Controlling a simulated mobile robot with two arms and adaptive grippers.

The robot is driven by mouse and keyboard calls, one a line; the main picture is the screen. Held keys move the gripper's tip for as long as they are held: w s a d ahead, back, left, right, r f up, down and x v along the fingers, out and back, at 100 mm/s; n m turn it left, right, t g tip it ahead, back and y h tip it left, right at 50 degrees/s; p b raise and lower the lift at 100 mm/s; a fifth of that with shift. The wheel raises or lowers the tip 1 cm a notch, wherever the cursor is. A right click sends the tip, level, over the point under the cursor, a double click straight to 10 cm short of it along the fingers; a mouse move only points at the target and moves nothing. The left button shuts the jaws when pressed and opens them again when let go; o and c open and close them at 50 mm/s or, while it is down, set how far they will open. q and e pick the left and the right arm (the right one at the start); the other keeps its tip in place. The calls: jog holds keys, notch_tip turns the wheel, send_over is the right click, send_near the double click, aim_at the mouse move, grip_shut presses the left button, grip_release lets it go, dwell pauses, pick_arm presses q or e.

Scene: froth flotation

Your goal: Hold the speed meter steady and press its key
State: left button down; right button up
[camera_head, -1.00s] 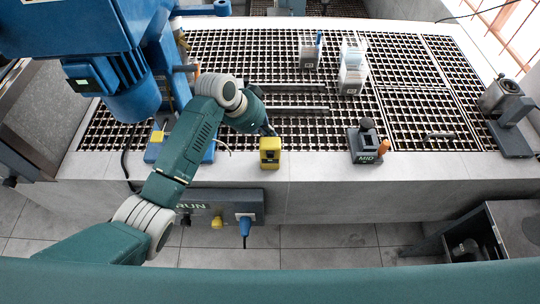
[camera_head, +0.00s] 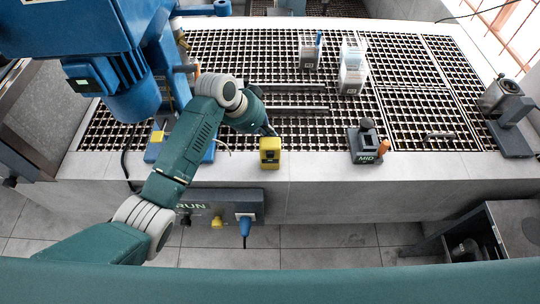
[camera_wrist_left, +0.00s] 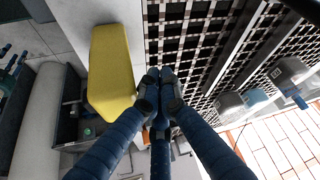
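The speed meter, a small yellow block-like device (camera_head: 270,152) with a dark face, stands on the grey ledge in front of the grating. In the left wrist view it is a plain yellow body (camera_wrist_left: 111,72) left of the fingers. Its key cannot be made out. My left gripper (camera_head: 271,131) is just behind it in the head view. In the left wrist view the fingertips (camera_wrist_left: 158,82) are drawn together with nothing seen between them, beside the yellow body. Whether they touch it I cannot tell. My right gripper is out of view.
A blue machine (camera_head: 130,80) stands at the left. A dark block marked MID (camera_head: 366,142) sits on the ledge to the right. Clear containers (camera_head: 352,67) stand on the grating (camera_head: 410,95). A RUN panel (camera_head: 203,203) is on the front below. The ledge between meter and MID block is clear.

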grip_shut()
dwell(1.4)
